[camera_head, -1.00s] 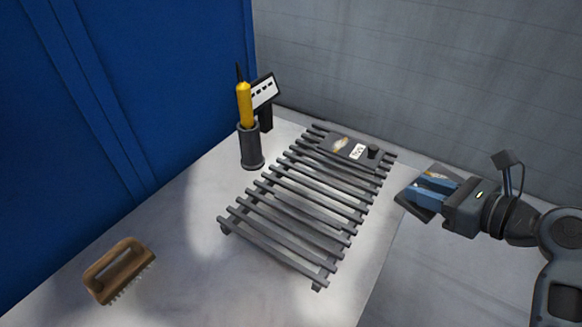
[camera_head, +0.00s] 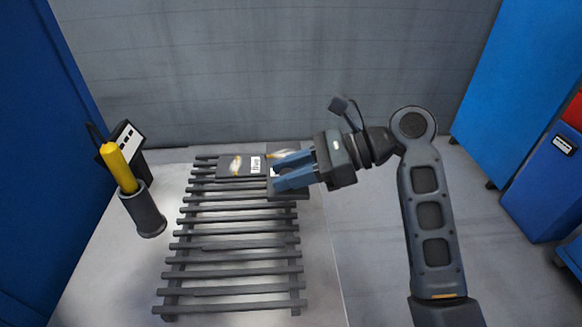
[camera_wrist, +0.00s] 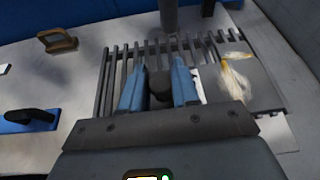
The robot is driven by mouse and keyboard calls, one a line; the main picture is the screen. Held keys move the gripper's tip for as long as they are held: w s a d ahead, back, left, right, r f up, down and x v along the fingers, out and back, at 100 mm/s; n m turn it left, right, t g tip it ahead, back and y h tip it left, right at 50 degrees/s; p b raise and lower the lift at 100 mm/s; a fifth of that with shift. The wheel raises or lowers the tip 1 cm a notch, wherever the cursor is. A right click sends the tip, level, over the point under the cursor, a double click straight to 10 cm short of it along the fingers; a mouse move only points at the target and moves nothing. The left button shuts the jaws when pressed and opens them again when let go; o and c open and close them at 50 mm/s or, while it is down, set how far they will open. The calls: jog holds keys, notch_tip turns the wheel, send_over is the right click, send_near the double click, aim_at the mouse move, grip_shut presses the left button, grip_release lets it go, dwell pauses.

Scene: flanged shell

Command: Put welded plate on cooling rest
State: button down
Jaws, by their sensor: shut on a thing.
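The welded plate (camera_head: 288,192) is dark and flat, with a pale weld streak. My gripper (camera_head: 277,172) is shut on its dark knob, which shows between the blue fingers in the wrist view (camera_wrist: 160,86). The cooling rest (camera_head: 235,243) is a dark slatted rack on the table. The held plate is over the rack's back right part; I cannot tell whether it touches the slats. A second, similar plate (camera_head: 229,168) with a weld streak and white label lies on the back of the rack, just left of the held one. The fingers hide part of the held plate.
A yellow-handled tool (camera_head: 118,167) stands in a dark cylinder (camera_head: 146,212) left of the rack, with a dark sign (camera_head: 128,137) behind it. The rack's front slats are bare. Blue cabinets stand at both sides.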

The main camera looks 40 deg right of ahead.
aim_at(304, 199)
jog(key=x, duration=0.3)
jog(key=s+f+x, duration=0.1)
jog(key=x, duration=0.2)
jog(key=s+x, duration=0.1)
jog(key=x, duration=0.3)
jog(key=shift+w+a+f, duration=0.1)
jog(key=shift+a+f, duration=0.15)
jog(key=shift+a, duration=0.2)
jog(key=shift+f, duration=2)
jog(key=shift+f, duration=0.1)
jog(key=c, duration=0.8)
grip_release()
jog(key=shift+f, duration=0.15)
jog(key=shift+b, duration=0.3)
jog(key=v, duration=1.2)
